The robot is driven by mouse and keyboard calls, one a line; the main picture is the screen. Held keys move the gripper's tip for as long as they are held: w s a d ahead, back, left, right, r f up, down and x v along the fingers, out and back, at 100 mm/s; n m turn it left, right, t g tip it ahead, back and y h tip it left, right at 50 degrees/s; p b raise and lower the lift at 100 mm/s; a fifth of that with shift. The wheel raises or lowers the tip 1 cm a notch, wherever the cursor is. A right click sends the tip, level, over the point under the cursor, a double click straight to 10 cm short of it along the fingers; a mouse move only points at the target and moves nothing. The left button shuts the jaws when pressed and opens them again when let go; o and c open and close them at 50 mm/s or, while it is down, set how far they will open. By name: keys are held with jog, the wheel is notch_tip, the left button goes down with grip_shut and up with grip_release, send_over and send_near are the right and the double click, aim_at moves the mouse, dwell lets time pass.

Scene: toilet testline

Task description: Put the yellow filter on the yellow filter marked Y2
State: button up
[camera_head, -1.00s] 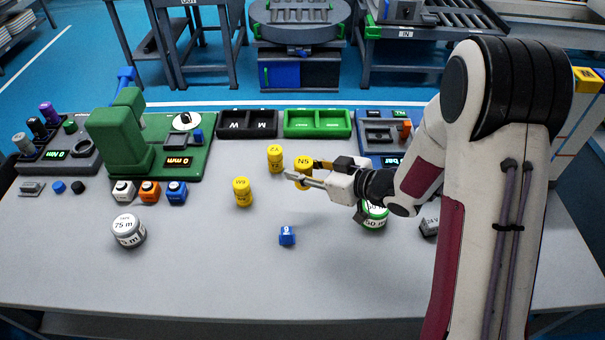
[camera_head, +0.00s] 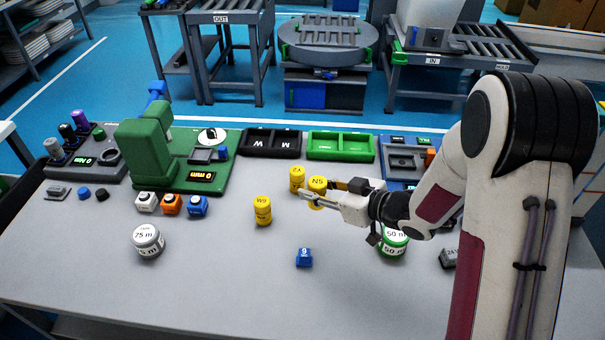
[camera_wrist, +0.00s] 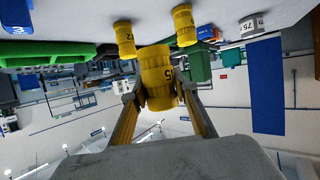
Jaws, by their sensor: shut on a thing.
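My gripper (camera_head: 318,192) is shut on the yellow filter labelled N5 (camera_head: 317,184). The held filter fills the middle of the wrist view (camera_wrist: 157,72), between the two fingers (camera_wrist: 158,95). The yellow filter marked Y2 (camera_head: 297,177) stands upright just left of and behind the held one; in the wrist view it is at upper left (camera_wrist: 124,38). The held filter is beside it, not on top of it. I cannot tell how far it is above the table. Another yellow filter, W6 (camera_head: 263,211), stands upright farther left and nearer the front.
A blue block (camera_head: 304,258) and a green-and-white 50 m can (camera_head: 393,243) stand in front on the table (camera_head: 220,285). Black (camera_head: 270,143) and green (camera_head: 340,146) trays lie behind. A green machine (camera_head: 145,150) stands left. The front centre is mostly clear.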

jog(key=w+a+r+n+g+y, duration=0.1)
jog(key=w+a+r, duration=0.45)
jog(key=w, duration=0.35)
notch_tip(320, 180, up, 3)
send_over(297, 170)
jog(key=shift+f+m+t+h, duration=0.15)
jog(key=shift+m+t+h, duration=0.15)
jog(key=shift+t, duration=0.1)
jog(key=shift+f, duration=3.1)
jog(key=shift+f, duration=1.9)
jog(key=shift+f, duration=0.1)
